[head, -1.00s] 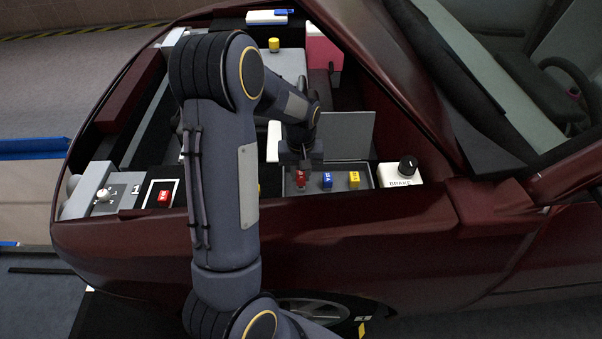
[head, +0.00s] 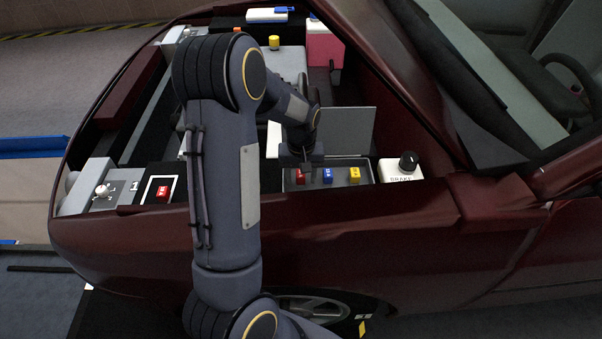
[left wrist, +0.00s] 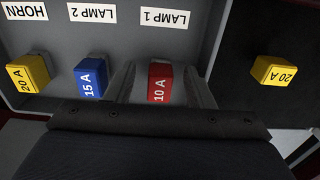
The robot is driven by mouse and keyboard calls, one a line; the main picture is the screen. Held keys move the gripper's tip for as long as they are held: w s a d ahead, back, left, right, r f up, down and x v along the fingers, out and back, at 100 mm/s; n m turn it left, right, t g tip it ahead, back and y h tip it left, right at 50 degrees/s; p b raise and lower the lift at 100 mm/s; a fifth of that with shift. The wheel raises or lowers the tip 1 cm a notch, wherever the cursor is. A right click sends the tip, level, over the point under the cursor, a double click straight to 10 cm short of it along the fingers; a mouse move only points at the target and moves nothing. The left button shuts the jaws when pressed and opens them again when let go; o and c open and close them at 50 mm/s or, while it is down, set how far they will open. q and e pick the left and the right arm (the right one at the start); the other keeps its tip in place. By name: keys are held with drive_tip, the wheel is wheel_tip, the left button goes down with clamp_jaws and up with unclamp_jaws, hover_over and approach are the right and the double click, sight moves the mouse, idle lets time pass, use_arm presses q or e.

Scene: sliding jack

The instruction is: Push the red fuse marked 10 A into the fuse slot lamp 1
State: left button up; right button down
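The red fuse (left wrist: 160,82) marked 10 A stands upright in the fuse box below the LAMP 1 label (left wrist: 165,18). It also shows in the head view (head: 300,177). My left gripper (left wrist: 160,90) is open around the fuse, one finger on each side with a gap to it. In the head view the left gripper (head: 301,165) points down at the fuse box (head: 340,163). How deep the fuse sits in its slot I cannot tell. My right gripper is in neither view.
A blue 15 A fuse (left wrist: 89,77) and a yellow 20 A fuse (left wrist: 28,74) stand beside it below LAMP 2 and HORN. Another yellow 20 A fuse (left wrist: 273,72) is on the dark surface at the right. The brake knob box (head: 402,171) is right of the fuse box.

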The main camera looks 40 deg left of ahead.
sight(301, 177)
use_arm(q)
drive_tip(key=shift+s+r, duration=0.1)
wheel_tip(301, 177, up, 8)
drive_tip(key=shift+f, duration=0.1)
idle(0.4)
idle(0.4)
drive_tip(key=s+d+r+m+t+h+p, duration=0.1)
drive_tip(key=s+d+r+m+t+h, duration=0.1)
drive_tip(key=s+d+r, duration=0.3)
drive_tip(key=s+d+r+m+t+h+p, duration=0.1)
drive_tip(key=s+d+r+m+t+p, duration=0.1)
drive_tip(key=s+d+r, duration=0.4)
drive_tip(key=s+d+m+t, duration=0.1)
drive_tip(key=s+d+m, duration=0.1)
drive_tip(key=s+d, duration=0.3)
drive_tip(key=shift+s+t+h, duration=0.4)
drive_tip(key=shift+s, duration=1.6)
drive_tip(key=shift+r, duration=0.1)
